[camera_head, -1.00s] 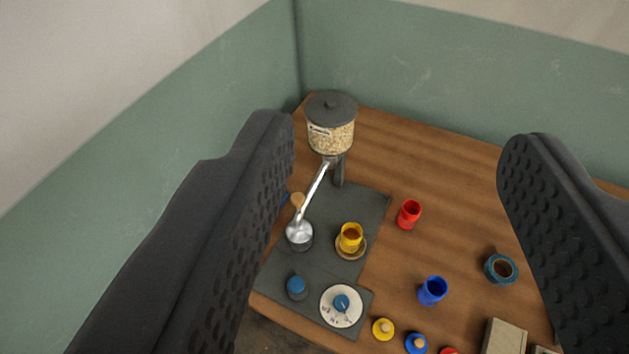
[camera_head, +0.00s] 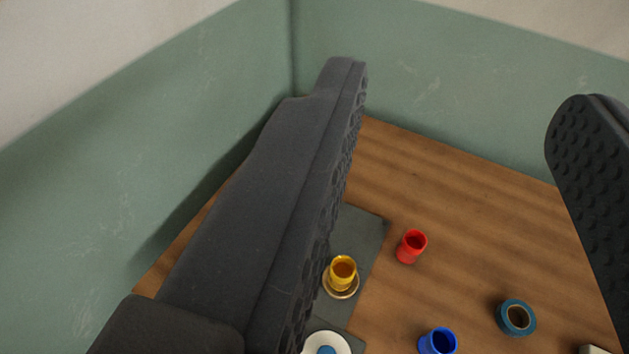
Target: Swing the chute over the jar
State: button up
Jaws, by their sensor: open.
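My gripper (camera_head: 462,100) is open and empty, with its two dark studded fingers wide apart above the table. The left finger covers the left part of the grey mat. The chute, the hopper of grain and the jar are all hidden behind that finger now. A yellow goblet (camera_head: 342,270) stands on a round wooden saucer (camera_head: 341,292) on the visible strip of the grey mat (camera_head: 362,228).
A red cup (camera_head: 411,247) stands right of the mat. A blue cup (camera_head: 437,342) and a teal tape roll (camera_head: 516,317) are nearer. A white dial (camera_head: 328,341) shows at the bottom edge. Green walls (camera_head: 460,80) close the far and left sides. The wooden table's (camera_head: 450,190) back is clear.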

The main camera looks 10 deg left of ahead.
jog(key=w+a+f+n+y, duration=0.1)
jog(key=w+f, duration=0.3)
jog(key=f, duration=0.3)
jog(key=w+f+n+t+y, duration=0.1)
jog(key=w+f, duration=0.2)
jog(key=f, duration=0.4)
jog(key=w+a+f+n+y, duration=0.1)
jog(key=w+f, duration=0.3)
jog(key=f, duration=0.3)
jog(key=s+a+f+n+g+y+p, duration=0.1)
jog(key=s+a+f+y, duration=0.15)
jog(key=f, duration=0.65)
jog(key=s+a+f+n+g+y+p, duration=0.15)
jog(key=f+y, duration=0.25)
jog(key=f, duration=0.6)
jog(key=shift+t, duration=0.45)
jog(key=x, duration=0.6)
jog(key=b+x, duration=0.1)
jog(key=x, duration=0.6)
jog(key=shift+d+r, duration=0.15)
jog(key=shift+r, duration=0.1)
grip_shut()
